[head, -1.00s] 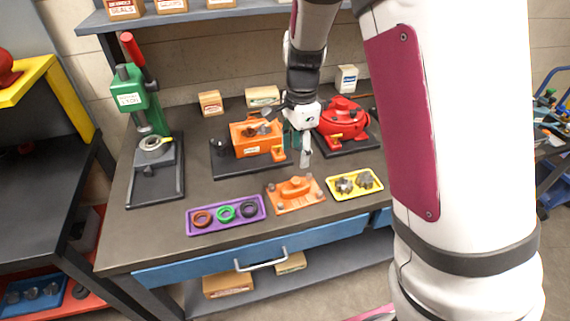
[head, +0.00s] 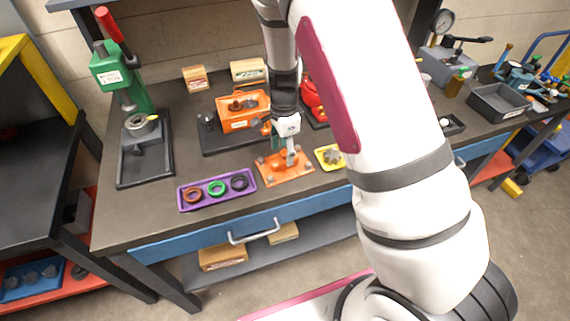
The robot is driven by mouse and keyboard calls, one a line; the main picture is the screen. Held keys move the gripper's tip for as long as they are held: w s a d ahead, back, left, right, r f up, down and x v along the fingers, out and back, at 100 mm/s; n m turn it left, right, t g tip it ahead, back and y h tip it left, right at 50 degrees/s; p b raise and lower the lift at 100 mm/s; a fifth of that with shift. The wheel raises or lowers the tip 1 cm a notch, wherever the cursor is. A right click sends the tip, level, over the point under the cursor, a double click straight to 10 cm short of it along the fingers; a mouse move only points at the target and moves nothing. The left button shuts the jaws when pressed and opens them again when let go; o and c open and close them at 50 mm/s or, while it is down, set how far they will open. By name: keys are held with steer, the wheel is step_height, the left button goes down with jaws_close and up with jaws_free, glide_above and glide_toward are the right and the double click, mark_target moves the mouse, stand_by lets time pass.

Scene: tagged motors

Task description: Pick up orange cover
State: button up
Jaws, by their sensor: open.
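The orange cover (head: 272,169) is a flat plate with a raised middle and bolts at its corners. It lies on the dark workbench near the front edge, right of the purple tray. My gripper (head: 289,156) is open, pointing down over the raised middle of the cover. The fingers hide part of that middle. I cannot tell whether they touch it.
The purple tray (head: 181,205) with rings lies left of the cover; the yellow tray (head: 322,151) lies to its right. Behind are an orange motor housing (head: 230,120) and a red motor (head: 309,98), partly hidden by my arm. A green press (head: 122,85) stands at the left.

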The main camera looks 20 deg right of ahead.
mark_target(284, 152)
steer(key=shift+f, duration=1.6)
jaws_close()
steer(key=shift+r, duration=0.1)
